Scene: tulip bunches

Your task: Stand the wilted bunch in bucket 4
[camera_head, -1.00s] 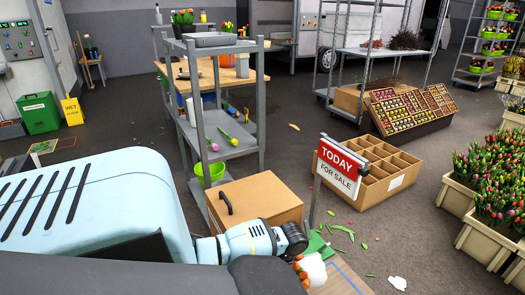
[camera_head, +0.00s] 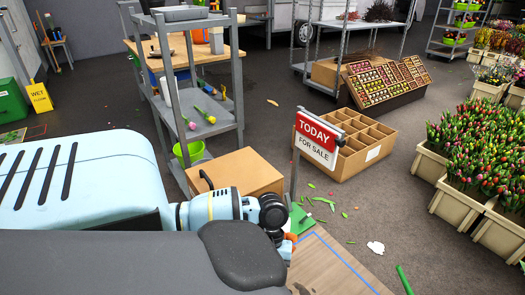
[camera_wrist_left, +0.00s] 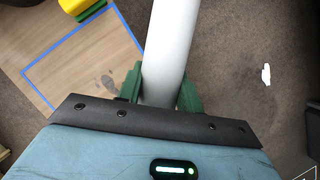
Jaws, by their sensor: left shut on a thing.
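My left gripper (camera_wrist_left: 160,88) shows in the left wrist view, its green fingers shut on a smooth white wrapped bunch (camera_wrist_left: 172,40). The wrap runs up out of the top of that view, so its flowers are not seen there. In the head view a little orange (camera_head: 289,241) shows beside my left wrist, with most of the bunch hidden behind my arm. I cannot tell whether it is the wilted one. No bucket marked 4 can be made out. My right gripper is not in view.
A wooden top with blue tape lines (camera_head: 335,265) lies below my left gripper. A TODAY FOR SALE sign (camera_head: 316,141) stands just beyond. A cardboard box (camera_head: 237,172), a grey shelf rack (camera_head: 207,122) and white planters of tulips (camera_head: 462,203) stand around. Green scraps litter the floor.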

